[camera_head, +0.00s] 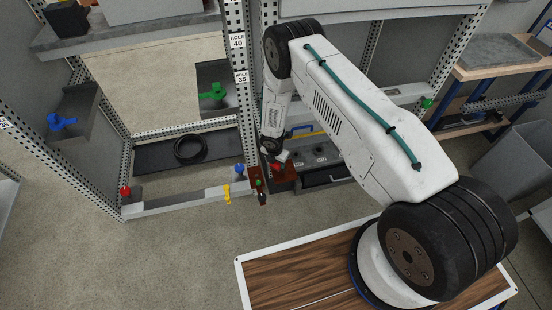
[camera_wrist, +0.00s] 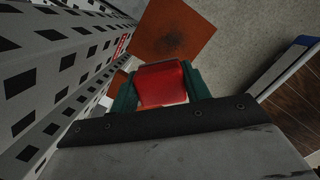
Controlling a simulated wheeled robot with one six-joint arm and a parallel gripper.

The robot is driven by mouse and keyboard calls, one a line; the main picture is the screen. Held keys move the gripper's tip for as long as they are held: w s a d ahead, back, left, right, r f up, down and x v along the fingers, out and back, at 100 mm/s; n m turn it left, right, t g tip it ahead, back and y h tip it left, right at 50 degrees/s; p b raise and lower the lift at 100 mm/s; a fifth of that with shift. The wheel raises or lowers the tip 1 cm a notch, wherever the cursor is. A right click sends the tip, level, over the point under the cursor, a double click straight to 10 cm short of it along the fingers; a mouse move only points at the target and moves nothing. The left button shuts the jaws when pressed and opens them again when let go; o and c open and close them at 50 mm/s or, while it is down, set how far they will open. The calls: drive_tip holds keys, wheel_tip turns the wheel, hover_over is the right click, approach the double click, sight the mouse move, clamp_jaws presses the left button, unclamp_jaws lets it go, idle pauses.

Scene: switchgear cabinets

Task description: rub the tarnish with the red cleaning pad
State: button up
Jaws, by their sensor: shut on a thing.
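My gripper (camera_wrist: 161,95) has its two green fingers shut on the red cleaning pad (camera_wrist: 160,82) in the wrist view. A copper-brown plate (camera_wrist: 196,42) lies beyond the pad, with a dark tarnish patch (camera_wrist: 171,41) on it. The pad overlaps the plate's near edge in the picture; I cannot tell whether they touch. In the head view the brown plate (camera_head: 285,184) is small, beside the perforated post. My gripper (camera_head: 279,160) is over it, and a bit of red shows there, partly hidden by the arm.
A perforated cabinet post (camera_wrist: 62,75) stands close on the left in the wrist view. Blue (camera_head: 239,168), yellow (camera_head: 227,193) and red (camera_head: 125,191) knobs sit along the low cabinet rail. A black cable coil (camera_head: 190,148) lies inside the cabinet. Open floor (camera_head: 170,255) is in front.

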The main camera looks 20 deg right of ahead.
drive_tip(key=shift+r, duration=1.3)
drive_tip(key=shift+r, duration=0.1)
